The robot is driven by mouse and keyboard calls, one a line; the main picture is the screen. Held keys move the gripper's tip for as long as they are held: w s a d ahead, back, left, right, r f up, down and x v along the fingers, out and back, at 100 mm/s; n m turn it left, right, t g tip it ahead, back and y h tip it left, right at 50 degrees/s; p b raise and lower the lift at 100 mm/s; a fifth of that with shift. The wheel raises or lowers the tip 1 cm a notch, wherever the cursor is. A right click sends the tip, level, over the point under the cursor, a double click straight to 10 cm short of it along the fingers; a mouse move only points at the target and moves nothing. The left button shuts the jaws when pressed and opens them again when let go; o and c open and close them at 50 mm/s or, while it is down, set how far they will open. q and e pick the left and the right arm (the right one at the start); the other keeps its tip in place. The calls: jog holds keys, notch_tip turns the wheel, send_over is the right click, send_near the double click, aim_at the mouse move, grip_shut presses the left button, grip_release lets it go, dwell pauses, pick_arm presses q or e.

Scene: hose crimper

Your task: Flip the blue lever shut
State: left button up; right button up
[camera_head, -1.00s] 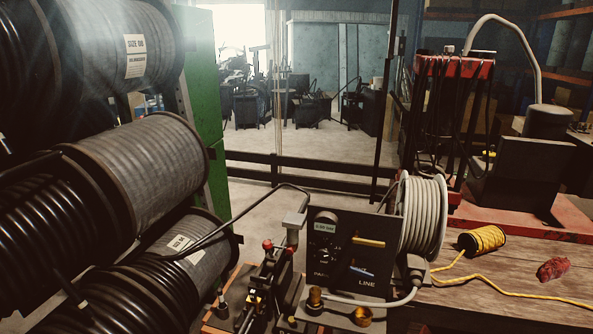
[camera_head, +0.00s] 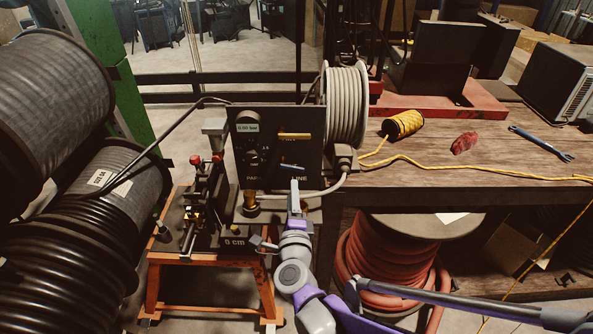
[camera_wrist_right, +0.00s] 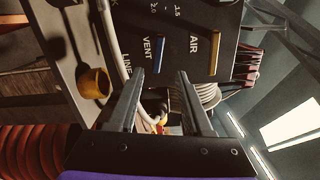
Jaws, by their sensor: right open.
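The blue lever (camera_head: 291,168) is on the front of the black crimper panel (camera_head: 262,155), below the yellow lever (camera_head: 294,136). In the right wrist view the blue lever (camera_wrist_right: 159,54) stands beside the word VENT, in line with the gap between my fingers. My right gripper (camera_head: 294,184) is open and empty in front of the panel, just below the blue lever. Its two fingers (camera_wrist_right: 160,74) are apart and point at the panel. I cannot tell whether a fingertip touches the lever. My left gripper is out of view.
A grey hose spool (camera_head: 346,105) stands right of the panel. A brass fitting (camera_wrist_right: 95,83) is left of my fingers in the wrist view. A wooden bench (camera_head: 480,165) carries yellow cord (camera_head: 403,123), a red rag (camera_head: 464,143) and a blue wrench (camera_head: 541,143). Large hose reels (camera_head: 60,80) crowd the left.

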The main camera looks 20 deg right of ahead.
aim_at(296, 170)
jog(key=shift+m+h, duration=0.5)
jog(key=shift+m, duration=0.2)
jog(key=x, duration=0.7)
jog(key=f+p+x, duration=0.1)
jog(key=x, duration=0.3)
jog(key=shift+d, duration=0.3)
grip_shut()
